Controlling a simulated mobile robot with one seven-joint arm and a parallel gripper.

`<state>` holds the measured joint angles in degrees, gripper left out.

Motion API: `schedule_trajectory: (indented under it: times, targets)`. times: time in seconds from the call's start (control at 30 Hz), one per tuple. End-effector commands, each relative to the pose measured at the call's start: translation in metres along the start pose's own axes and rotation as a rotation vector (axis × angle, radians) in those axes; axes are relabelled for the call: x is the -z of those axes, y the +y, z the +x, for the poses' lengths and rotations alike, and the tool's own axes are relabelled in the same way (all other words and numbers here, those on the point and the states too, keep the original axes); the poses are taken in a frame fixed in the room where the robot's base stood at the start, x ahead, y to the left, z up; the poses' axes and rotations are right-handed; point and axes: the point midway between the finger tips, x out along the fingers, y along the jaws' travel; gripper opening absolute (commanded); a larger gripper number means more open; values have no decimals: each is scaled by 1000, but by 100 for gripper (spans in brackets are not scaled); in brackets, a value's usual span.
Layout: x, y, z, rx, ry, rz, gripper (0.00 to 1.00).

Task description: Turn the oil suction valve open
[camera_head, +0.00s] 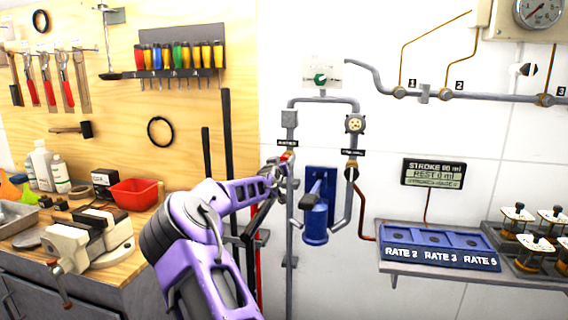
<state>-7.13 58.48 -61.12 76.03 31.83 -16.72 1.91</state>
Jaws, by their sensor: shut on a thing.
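My purple arm reaches from the bottom of the view to the left pipe of the wall-mounted pump circuit. My gripper (283,165) is at a valve with a small red handle (286,156), just below a black label (288,143) too small to read. The gripper is shut on this valve's handle; the fingers hide most of it, so its angle is unclear. A second valve (351,173) sits on the right pipe under a similar label (353,152).
A blue hand pump (315,222) with a grey lever stands right of my gripper. A green selector knob (320,80) is above. A shelf (470,270) holds a blue rate tray (437,247). The workbench with a red bin (134,193) and vise (88,240) lies left.

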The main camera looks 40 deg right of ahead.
Motion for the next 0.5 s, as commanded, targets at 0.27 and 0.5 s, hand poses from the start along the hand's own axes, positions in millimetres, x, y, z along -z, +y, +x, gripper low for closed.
schedule_trajectory:
  times: [0.27,0.5]
  targets:
    - [-2,-2,0,0,2,-221,3]
    - [-2,-2,0,0,1,-450,3]
